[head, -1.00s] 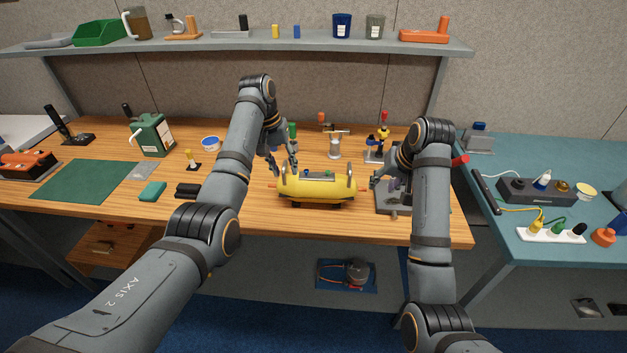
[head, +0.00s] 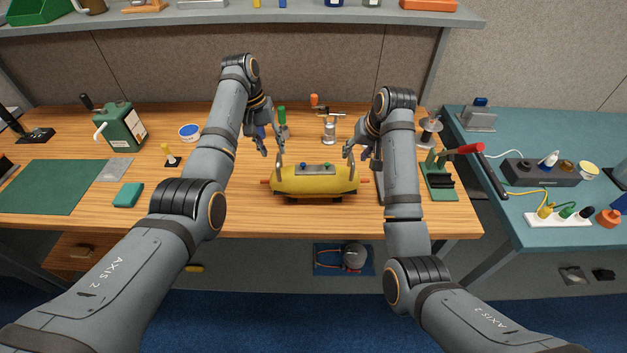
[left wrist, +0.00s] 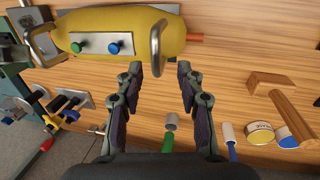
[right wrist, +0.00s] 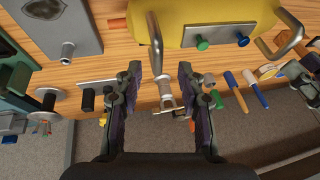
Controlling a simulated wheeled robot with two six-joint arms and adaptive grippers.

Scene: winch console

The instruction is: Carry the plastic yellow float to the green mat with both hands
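The yellow float (head: 315,182) rests on a dark cradle on the wooden bench, with an upright metal handle near each end and a plate with green and blue knobs between them. The green mat (head: 50,187) lies bare at the bench's left. My left gripper (head: 271,147) is open at the left handle, which stands ahead between its fingertips in the left wrist view (left wrist: 158,45). My right gripper (head: 353,149) is open at the right handle, which shows just ahead of its fingers in the right wrist view (right wrist: 155,45). Neither gripper visibly grips a handle.
A teal block (head: 128,195), a yellow-topped stand (head: 170,156), a green can (head: 121,127) and a blue-white tub (head: 189,132) are between float and mat or behind. A metal fixture (head: 329,128) stands behind the float. A red-handled green device (head: 439,178) is at the right.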

